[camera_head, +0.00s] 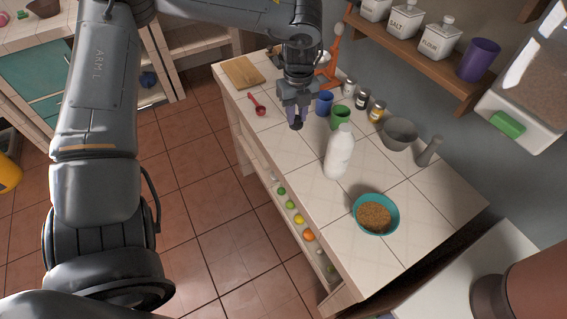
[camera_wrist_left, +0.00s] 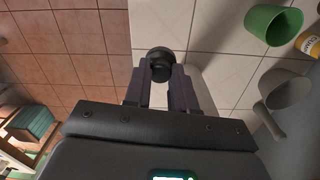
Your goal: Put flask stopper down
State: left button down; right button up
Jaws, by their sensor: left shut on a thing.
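My left gripper (camera_head: 296,120) is above the tiled counter, near its front edge, to the left of the white flask. It is shut on a small dark round stopper (camera_wrist_left: 160,61), which shows between its fingertips in the left wrist view. In the head view the stopper is too small and dark to tell from the fingers. The white flask (camera_head: 339,152) stands upright on the counter (camera_head: 322,214), apart from the gripper. My right gripper is not in view.
Blue (camera_head: 324,103) and green (camera_head: 340,117) cups stand behind the gripper, with several spice jars beyond. A grey bowl (camera_head: 400,134) and a teal bowl (camera_head: 369,200) of grain are to the right. A red spoon (camera_head: 257,104) lies left. Bare tiles lie around the flask.

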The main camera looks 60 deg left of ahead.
aim_at(296, 124)
pick_arm(q)
jog(key=f, duration=0.1)
jog(key=f+b, duration=0.1)
jog(key=f, duration=0.2)
jog(key=shift+s+d+f+b, duration=0.2)
jog(key=shift+d+f+b, duration=0.1)
jog(key=shift+f+b, duration=0.1)
notch_tip(296, 124, down, 5)
jog(key=shift+s, duration=0.1)
jog(key=shift+a+f+b, duration=0.1)
jog(key=shift+f+b, duration=0.2)
jog(key=shift+f, duration=2.1)
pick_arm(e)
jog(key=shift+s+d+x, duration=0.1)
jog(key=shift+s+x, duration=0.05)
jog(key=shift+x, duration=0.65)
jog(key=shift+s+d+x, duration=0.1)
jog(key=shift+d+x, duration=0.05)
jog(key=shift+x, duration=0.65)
pick_arm(q)
jog(key=c, duration=0.7)
grip_release()
jog(key=shift+o, duration=0.2)
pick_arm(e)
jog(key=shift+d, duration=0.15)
